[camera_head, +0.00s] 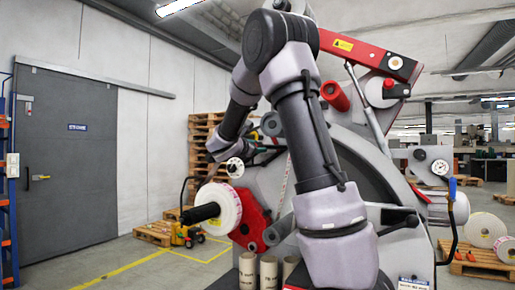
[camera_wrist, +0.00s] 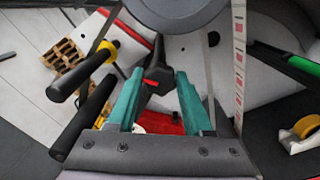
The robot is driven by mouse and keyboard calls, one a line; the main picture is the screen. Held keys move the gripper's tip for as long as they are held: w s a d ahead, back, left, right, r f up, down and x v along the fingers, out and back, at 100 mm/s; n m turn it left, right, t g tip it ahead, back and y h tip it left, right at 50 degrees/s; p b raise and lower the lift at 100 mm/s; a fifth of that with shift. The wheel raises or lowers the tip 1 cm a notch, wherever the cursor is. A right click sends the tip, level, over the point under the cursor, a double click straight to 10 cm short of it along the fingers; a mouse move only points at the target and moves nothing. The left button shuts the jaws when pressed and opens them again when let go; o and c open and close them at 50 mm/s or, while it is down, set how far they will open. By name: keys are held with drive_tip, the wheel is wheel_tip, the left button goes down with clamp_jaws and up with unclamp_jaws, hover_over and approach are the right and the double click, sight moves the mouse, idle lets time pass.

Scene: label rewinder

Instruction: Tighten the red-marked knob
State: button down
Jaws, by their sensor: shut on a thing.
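A black knob (camera_wrist: 157,73) with a red mark shows in the middle of the wrist view, in front of the machine. My gripper (camera_wrist: 158,80) has its two teal fingers on either side of this knob and is shut on it. The fingers and the wrist partly cover the knob's lower part. In the head view my arm reaches across the label rewinder (camera_head: 357,130), and I cannot make out the knob or the fingertips clearly there.
A label roll (camera_head: 222,208) sits on a black shaft at the machine's left. In the wrist view two black bars (camera_wrist: 85,75) stand left of the fingers, and a label web (camera_wrist: 239,60) runs close on the right. Cardboard cores (camera_head: 268,272) stand at the front.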

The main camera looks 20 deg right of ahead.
drive_tip(key=shift+f+m, duration=0.15)
drive_tip(key=shift+m, duration=3.85)
drive_tip(key=shift+c, duration=1.5)
unclamp_jaws()
drive_tip(key=v, duration=1)
drive_tip(key=shift+s+a, duration=0.3)
